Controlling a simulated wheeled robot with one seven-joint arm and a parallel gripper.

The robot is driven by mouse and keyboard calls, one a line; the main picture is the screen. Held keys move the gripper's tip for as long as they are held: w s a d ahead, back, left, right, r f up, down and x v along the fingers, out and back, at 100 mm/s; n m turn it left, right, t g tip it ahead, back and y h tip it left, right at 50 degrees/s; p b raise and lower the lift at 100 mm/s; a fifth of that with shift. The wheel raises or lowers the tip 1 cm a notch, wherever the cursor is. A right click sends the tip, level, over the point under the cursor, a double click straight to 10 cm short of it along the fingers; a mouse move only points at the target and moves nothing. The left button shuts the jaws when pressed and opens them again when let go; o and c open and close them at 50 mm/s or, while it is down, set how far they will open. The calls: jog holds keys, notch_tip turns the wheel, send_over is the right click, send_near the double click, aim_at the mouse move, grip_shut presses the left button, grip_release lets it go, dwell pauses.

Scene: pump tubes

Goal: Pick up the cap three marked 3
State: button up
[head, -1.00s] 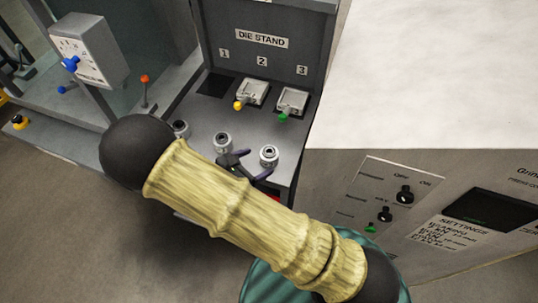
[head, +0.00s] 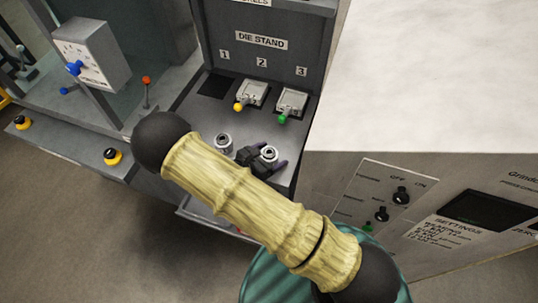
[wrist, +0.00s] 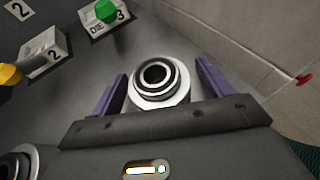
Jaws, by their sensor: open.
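Cap three is a round silver cap with a dark hole (head: 269,154), the rightmost of the caps on the die stand's grey shelf, below the number 3. It also shows in the wrist view (wrist: 155,80), between the two purple fingers. My gripper (head: 266,158) is open, with one finger on each side of the cap and a visible gap to at least the right finger. The cap still stands on the shelf. In the wrist view, the gripper's dark crossbar hides the cap's near lower edge.
Another silver cap (head: 223,142) stands to the left. Behind are a die with a yellow knob (head: 250,94) and one with a green knob (head: 291,102). The stand's upright panel (head: 262,40) rises at the back. A large white-topped grinder (head: 430,80) is close on the right.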

aim_at(272, 149)
jog(key=shift+w+d+f, duration=0.2)
jog(key=shift+w+d, duration=0.1)
jog(key=shift+d, duration=0.1)
jog(key=c, duration=1.3)
jog(key=shift+o, duration=0.2)
notch_tip(272, 149, up, 10)
jog(key=shift+r+b, duration=0.1)
jog(key=shift+b, duration=0.6)
